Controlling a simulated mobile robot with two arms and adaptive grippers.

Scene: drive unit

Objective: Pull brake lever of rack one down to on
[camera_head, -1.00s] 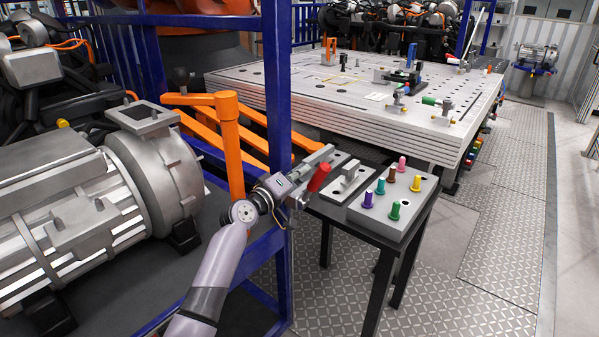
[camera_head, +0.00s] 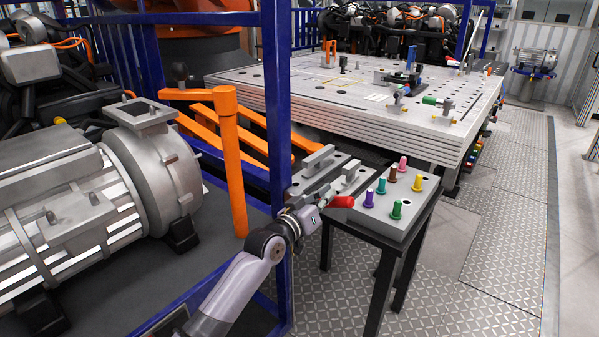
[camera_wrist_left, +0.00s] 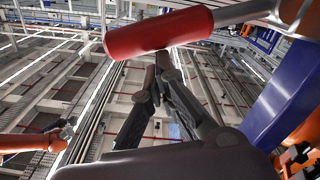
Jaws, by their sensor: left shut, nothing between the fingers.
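The brake lever shows as a red cylindrical handle (camera_head: 341,202) beside the blue rack post (camera_head: 278,120), lying nearly level and pointing right in the head view. In the left wrist view the red handle (camera_wrist_left: 158,33) crosses the top on a metal rod (camera_wrist_left: 245,12). My left gripper (camera_head: 318,208) is at the handle's left end in the head view. In the left wrist view its fingertips (camera_wrist_left: 162,60) are together, close to the handle's edge, with nothing between them. I cannot tell whether they touch the handle. My right gripper is not in view.
A small dark table (camera_head: 383,252) with grey blocks and several coloured pegs stands just right of the lever. An orange post (camera_head: 232,165) and a large grey motor (camera_head: 90,210) are on the left. Open tread-plate floor (camera_head: 470,290) lies at the right.

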